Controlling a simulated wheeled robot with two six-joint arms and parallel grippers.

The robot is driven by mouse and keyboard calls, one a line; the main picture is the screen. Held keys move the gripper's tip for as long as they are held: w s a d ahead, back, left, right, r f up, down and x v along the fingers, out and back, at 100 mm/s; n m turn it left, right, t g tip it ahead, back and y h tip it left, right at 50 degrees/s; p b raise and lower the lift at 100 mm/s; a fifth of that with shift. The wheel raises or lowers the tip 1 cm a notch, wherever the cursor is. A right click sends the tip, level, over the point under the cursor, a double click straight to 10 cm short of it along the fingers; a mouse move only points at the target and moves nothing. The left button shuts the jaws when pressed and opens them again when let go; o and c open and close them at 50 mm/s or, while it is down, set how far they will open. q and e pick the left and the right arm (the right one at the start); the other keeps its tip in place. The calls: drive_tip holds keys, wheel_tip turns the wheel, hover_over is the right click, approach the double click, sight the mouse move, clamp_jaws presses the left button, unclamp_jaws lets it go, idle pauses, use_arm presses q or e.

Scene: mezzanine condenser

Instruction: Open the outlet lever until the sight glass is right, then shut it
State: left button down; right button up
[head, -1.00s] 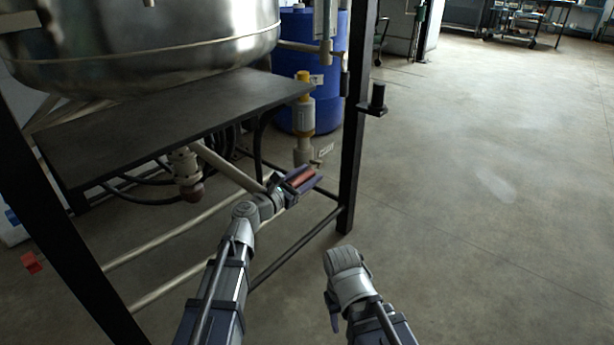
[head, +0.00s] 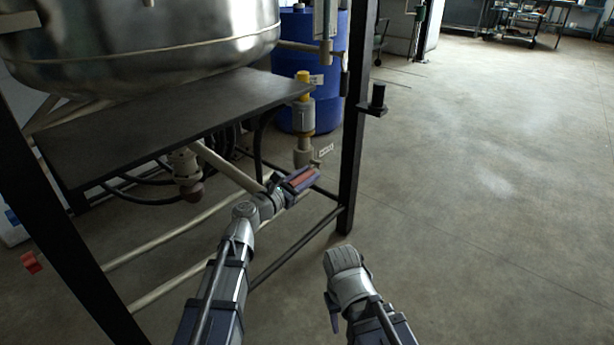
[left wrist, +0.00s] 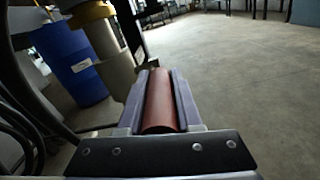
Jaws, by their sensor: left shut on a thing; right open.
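My left gripper (head: 302,181) is shut on a red-brown lever handle (head: 303,178) below the outlet pipe. In the left wrist view the handle (left wrist: 160,103) lies lengthwise between the two fingers. The outlet pipe (head: 302,116) hangs from the platform's right corner, with a yellow fitting (head: 303,82) above its pale body. The lever's joint to the pipe is hidden by the gripper. I cannot clearly pick out the sight glass or its level. My right gripper (head: 333,312) is open and empty, low over the floor, apart from the frame.
A steel vessel (head: 150,50) stands above a dark platform (head: 150,130) on black posts (head: 352,130). A blue drum (head: 330,60) is behind the pipe; it also shows in the left wrist view (left wrist: 65,65). Black hoses loop beneath the platform.

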idle(0.5)
use_arm(q)
wheel_tip(320, 180, down, 2)
drive_tip(key=t+h+b, duration=0.1)
drive_tip(key=b, duration=0.5)
drive_tip(key=shift+w+d+t, duration=0.1)
drive_tip(key=shift+t, duration=0.3)
drive_tip(key=shift+r+h+b, duration=0.1)
drive_tip(key=shift+h+b, duration=0.2)
drive_tip(key=shift+b, duration=0.25)
drive_tip(key=c, duration=0.6)
unclamp_jaws()
